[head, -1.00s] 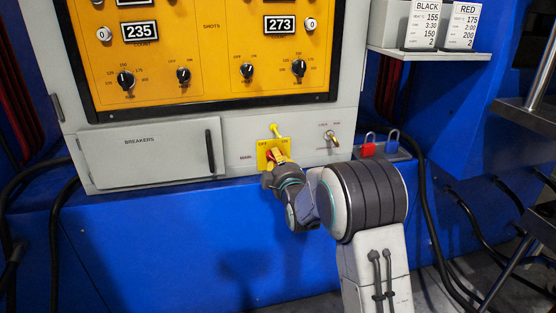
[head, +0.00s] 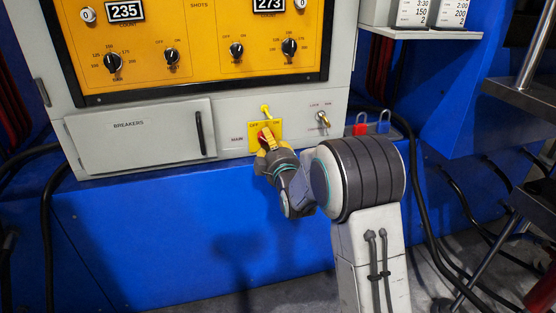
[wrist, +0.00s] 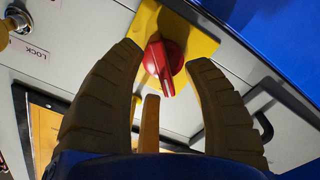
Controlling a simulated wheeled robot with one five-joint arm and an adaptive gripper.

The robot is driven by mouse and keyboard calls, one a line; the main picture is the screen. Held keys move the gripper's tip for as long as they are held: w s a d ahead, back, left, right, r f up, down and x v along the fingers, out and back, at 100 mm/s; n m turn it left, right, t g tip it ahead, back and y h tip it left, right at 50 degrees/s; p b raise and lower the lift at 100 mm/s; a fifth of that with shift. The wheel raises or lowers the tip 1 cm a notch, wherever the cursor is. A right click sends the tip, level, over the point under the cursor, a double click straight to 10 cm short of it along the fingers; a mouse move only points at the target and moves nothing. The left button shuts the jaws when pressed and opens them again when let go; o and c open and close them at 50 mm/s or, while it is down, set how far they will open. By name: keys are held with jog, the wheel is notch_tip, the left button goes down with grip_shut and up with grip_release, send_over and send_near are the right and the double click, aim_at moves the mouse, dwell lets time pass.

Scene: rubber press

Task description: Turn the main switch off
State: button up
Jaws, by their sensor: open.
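The main switch is a red rotary knob (wrist: 163,62) on a yellow plate (wrist: 190,38) in the wrist view. In the head view the red knob (head: 263,134) is mostly hidden behind my gripper, and the yellow plate (head: 277,128) shows the words OFF and ON. My gripper (wrist: 162,57) is open, with one finger on each side of the knob. In the head view my gripper (head: 268,143) is right at the plate.
The breakers door (head: 140,138) is left of the switch. A key switch (head: 323,119) sits to its right. A red padlock (head: 361,125) and a blue padlock (head: 384,122) stand in a holder farther right. The blue front (head: 150,235) below is clear.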

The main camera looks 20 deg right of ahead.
jog(key=s, duration=1)
jog(key=s+r+m+g+p, duration=0.25)
jog(key=s+r+p, duration=0.25)
jog(key=r+p, duration=0.45)
jog(key=s+r+m+g+p, duration=0.2)
jog(key=s+r+g+p, duration=0.25)
jog(key=r+p, duration=0.5)
jog(key=s+r+m+g+p, duration=0.2)
jog(key=s+r+g+p, duration=0.1)
jog(key=s+r+p, duration=0.5)
jog(key=s+r+m+g+p, duration=0.2)
jog(key=s+r+g+p, duration=0.2)
jog(key=s+r+p, duration=0.4)
jog(key=s+p, duration=0.7)
jog(key=shift+s+a+r+m+g, duration=0.15)
jog(key=shift+s+r+m+g, duration=0.1)
jog(key=shift+s+m+g, duration=0.1)
